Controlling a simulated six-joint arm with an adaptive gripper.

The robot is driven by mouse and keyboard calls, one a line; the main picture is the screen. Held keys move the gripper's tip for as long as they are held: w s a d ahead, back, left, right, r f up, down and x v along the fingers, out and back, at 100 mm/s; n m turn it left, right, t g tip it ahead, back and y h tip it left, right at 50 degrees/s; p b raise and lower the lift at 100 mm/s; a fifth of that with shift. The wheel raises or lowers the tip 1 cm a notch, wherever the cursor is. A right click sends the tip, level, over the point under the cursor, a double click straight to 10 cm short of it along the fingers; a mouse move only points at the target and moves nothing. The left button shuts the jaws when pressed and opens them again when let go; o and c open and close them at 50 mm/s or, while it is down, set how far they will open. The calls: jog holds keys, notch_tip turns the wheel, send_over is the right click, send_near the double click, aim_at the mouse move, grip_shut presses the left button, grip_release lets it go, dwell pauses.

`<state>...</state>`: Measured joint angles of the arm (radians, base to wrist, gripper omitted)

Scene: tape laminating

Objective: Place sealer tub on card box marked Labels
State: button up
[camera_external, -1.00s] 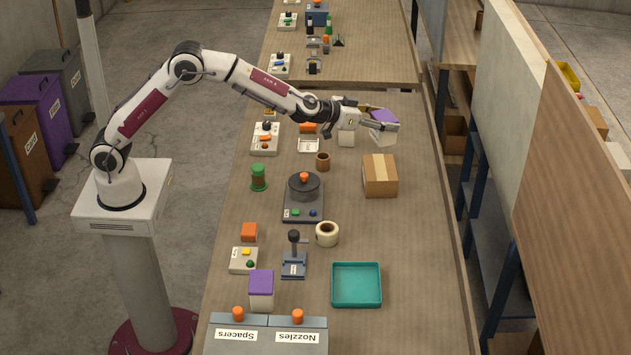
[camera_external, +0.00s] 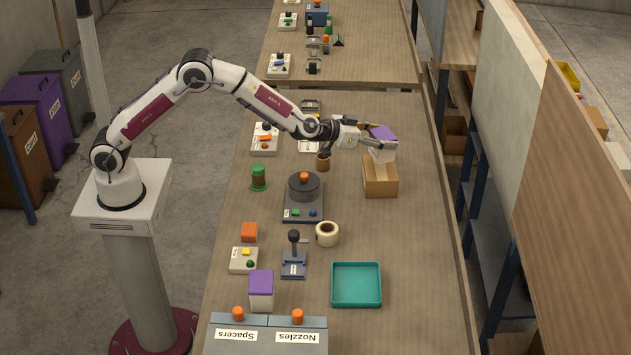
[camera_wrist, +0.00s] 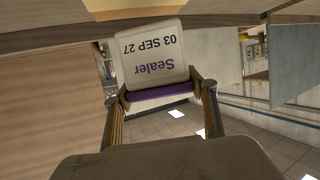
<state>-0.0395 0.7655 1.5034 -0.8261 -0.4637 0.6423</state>
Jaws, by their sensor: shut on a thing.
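The sealer tub (camera_external: 383,151) is white with a purple lid. My gripper (camera_external: 378,138) is shut on it near the lid and holds it over the card box (camera_external: 380,183). In the wrist view the tub (camera_wrist: 150,50) sits between the two fingers (camera_wrist: 160,92), and its label reads "Sealer" and "03 SEP 27" upside down. The brown card box also shows behind the tub's base in the wrist view (camera_wrist: 128,13). Its Labels marking is not readable. The tub hides part of the box top, and I cannot tell if they touch.
Another white tub with a purple lid (camera_external: 261,291) stands near the front. A teal tray (camera_external: 356,285), a tape roll (camera_external: 327,234), a round grey device (camera_external: 304,188) and a brown cup (camera_external: 323,162) share the bench. The bench right of the box is clear.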

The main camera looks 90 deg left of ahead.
jog(key=shift+r, duration=0.1)
jog(key=shift+f, duration=1.9)
jog(key=shift+f, duration=0.1)
jog(key=o, duration=1.4)
jog(key=shift+f, duration=0.1)
jog(key=shift+s, duration=0.1)
jog(key=shift+s+d+r, duration=0.2)
jog(key=shift+s+r, duration=0.1)
jog(key=shift+r, duration=0.05)
jog(key=shift+v, duration=5.55)
jog(key=shift+f, duration=0.1)
